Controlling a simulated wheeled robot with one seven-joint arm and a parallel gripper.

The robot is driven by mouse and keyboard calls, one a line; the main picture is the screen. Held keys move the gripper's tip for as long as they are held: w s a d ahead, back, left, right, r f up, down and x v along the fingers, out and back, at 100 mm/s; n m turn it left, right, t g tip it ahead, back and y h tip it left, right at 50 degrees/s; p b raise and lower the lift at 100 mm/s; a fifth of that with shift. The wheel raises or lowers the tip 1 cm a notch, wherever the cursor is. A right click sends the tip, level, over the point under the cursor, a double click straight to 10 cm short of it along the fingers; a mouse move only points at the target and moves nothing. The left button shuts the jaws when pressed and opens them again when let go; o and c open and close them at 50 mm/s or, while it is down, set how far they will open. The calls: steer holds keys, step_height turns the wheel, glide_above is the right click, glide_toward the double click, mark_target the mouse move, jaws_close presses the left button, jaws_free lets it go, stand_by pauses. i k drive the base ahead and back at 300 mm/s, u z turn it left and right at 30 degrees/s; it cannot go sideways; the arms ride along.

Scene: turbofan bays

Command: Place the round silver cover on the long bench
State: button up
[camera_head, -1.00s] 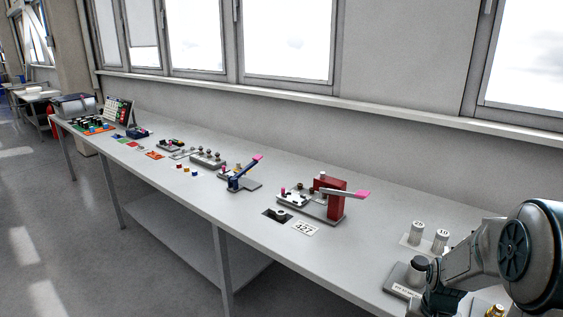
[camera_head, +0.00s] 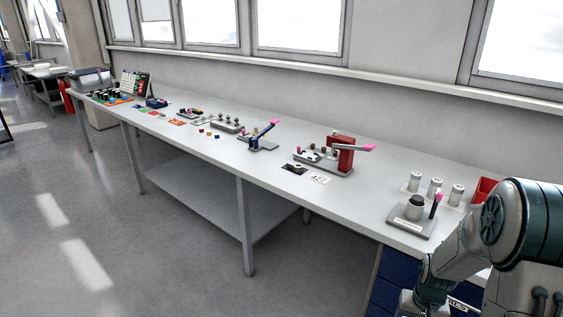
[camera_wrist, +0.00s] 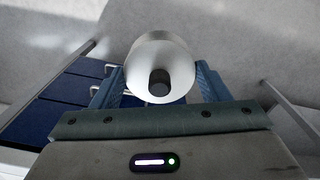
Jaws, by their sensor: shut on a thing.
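The long bench (camera_head: 215,172) runs along the wall under the windows in the head view. My arm is at the lower right of that view, in front of the bench's near end. My gripper and the cover are not visible in the head view.
A grey fixture (camera_head: 411,215) and several silver cylinders (camera_head: 435,188) stand at the bench's near end, with a red bin (camera_head: 484,190) beside them. A red press (camera_head: 342,155) stands farther left. Blue drawers (camera_head: 385,293) sit below. Bare bench top lies between press and fixture.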

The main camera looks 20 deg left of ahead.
mark_target(361, 203)
steer(key=k, duration=0.5)
steer(key=u, duration=0.95)
steer(key=i, duration=1.45)
steer(key=z, duration=0.95)
